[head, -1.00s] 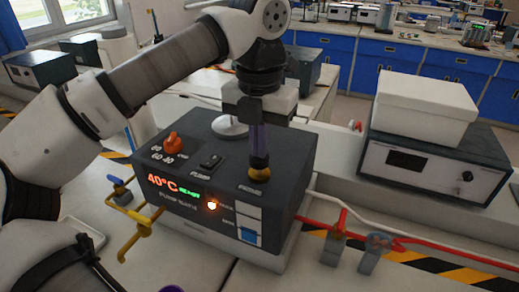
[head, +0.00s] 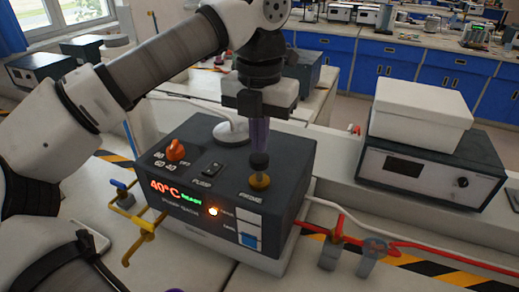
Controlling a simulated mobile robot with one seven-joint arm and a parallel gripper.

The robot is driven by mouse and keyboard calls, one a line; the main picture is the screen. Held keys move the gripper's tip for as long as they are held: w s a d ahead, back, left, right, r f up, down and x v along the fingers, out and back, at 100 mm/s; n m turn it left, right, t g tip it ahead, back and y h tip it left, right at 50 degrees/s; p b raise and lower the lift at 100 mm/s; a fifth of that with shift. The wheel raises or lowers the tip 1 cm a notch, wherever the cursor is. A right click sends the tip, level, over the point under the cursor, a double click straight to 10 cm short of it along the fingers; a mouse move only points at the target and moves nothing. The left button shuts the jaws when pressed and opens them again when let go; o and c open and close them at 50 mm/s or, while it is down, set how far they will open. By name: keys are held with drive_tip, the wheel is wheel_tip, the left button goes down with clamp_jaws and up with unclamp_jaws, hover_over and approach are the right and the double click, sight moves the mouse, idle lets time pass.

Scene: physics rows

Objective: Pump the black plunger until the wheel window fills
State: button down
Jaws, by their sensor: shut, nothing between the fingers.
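The black plunger (head: 259,161) stands upright on a brass-yellow collar (head: 260,182), on top of the dark control box by the label PRIME. My gripper (head: 259,150) points straight down over it, fingers shut and empty. Its fingertips are at the plunger's top and seem to touch it. A window on the box's front right is blue in its lower part (head: 249,240) and pale in its upper part (head: 248,220). I see no wheel in it. The display (head: 175,192) reads 40°C and READY, and an orange lamp glows beside the window.
An orange knob (head: 176,150) and a black rocker switch (head: 213,168) sit on the box top. Yellow pipework with a blue valve (head: 122,187) stands to the left. Red and white hoses run to the right. A white bin (head: 420,110) rests on another instrument.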

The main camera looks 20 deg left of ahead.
idle(0.5)
wheel_tip(320, 180, up, 5)
drive_tip(key=p, duration=0.3)
drive_tip(key=shift+p, duration=0.4)
